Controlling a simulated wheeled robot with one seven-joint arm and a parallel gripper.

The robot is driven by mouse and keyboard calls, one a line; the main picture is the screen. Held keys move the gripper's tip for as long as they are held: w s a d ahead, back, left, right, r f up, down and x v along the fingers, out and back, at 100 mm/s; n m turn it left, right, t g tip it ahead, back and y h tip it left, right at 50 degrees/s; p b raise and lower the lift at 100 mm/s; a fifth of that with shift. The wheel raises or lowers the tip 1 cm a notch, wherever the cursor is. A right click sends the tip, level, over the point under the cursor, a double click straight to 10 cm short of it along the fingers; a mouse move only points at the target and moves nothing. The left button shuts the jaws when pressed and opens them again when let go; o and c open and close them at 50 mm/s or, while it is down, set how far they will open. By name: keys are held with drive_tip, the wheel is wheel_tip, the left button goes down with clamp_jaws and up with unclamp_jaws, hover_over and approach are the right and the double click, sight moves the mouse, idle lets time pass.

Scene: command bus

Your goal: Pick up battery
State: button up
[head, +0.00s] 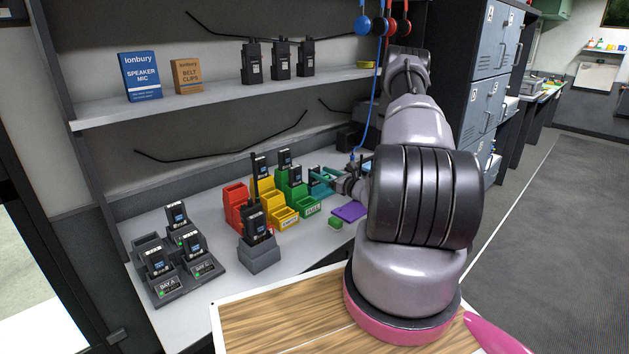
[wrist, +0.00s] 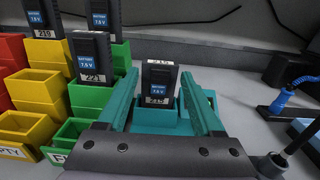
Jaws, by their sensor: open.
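A black battery (wrist: 158,85) with a blue label stands upright in a teal bin (wrist: 172,125) in the wrist view. In the head view this battery (head: 316,172) is small, near my gripper (head: 328,178). My gripper (wrist: 162,78) is open, its two teal fingers to the left and right of the battery. I cannot tell whether either finger touches it. The battery's lower part is inside the bin. Other similar batteries stand in the green bins, one marked 221 (wrist: 91,65), and in a yellow bin (wrist: 44,52).
Red bins (head: 236,205), yellow bins (head: 284,215) and green bins (head: 308,206) crowd the counter to the left. A dark charger (head: 183,285) holds several batteries farther left. A purple block (head: 350,211) and a blue-cabled item (wrist: 287,100) lie nearby. A shelf (head: 215,95) runs above.

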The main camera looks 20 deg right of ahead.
drive_tip(key=shift+w+a, duration=0.1)
drive_tip(key=shift+w, duration=0.3)
drive_tip(key=shift+c, duration=0.3)
clamp_jaws()
drive_tip(key=shift+r, duration=0.1)
wheel_tip(320, 180, up, 10)
